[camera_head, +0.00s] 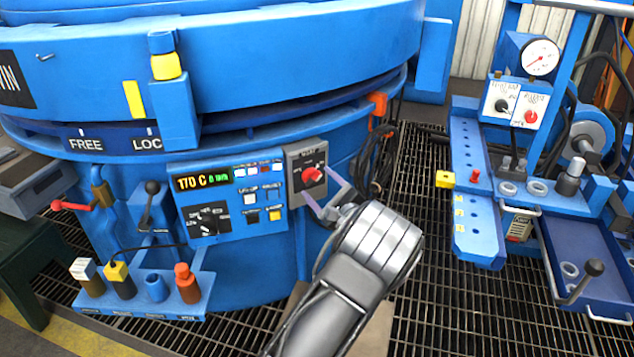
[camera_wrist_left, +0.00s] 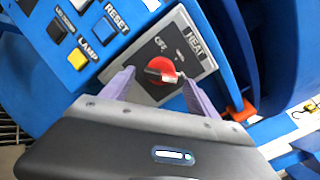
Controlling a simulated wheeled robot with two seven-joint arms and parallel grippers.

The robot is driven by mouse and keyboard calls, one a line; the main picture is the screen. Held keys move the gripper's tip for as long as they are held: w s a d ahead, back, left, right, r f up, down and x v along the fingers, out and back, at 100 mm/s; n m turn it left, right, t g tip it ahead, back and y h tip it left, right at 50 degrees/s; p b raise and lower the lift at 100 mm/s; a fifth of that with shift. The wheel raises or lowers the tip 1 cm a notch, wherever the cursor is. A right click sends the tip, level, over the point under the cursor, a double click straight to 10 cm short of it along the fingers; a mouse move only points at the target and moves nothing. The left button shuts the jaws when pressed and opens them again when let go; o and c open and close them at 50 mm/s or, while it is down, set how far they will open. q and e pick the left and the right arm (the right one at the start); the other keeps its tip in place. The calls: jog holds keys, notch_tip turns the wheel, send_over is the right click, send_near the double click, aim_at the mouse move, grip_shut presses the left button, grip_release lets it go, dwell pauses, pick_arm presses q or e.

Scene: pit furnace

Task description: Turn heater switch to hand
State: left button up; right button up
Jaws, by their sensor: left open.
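The heater switch is a red knob (camera_head: 313,174) on a grey plate (camera_head: 294,160) at the right end of the blue control panel. In the left wrist view the knob (camera_wrist_left: 160,70) sits below the lettering OFF, on a plate marked HEAT. A second label by the knob is too small to read, and I cannot tell which position the knob points to. My left gripper (camera_head: 318,183) is open in front of the switch. In the left wrist view its purple fingers (camera_wrist_left: 157,80) stand on either side of the knob; contact is not clear. My right gripper is not in view.
The panel (camera_head: 239,210) carries a display reading 170 C, a black dial and several buttons left of the switch. An orange part (camera_head: 378,104) and dark cables are to its right. A blue bench (camera_head: 480,230) with a gauge stands right, beyond floor grating.

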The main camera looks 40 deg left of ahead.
pick_arm(q)
jog(key=v, duration=0.6)
jog(key=shift+p, duration=0.4)
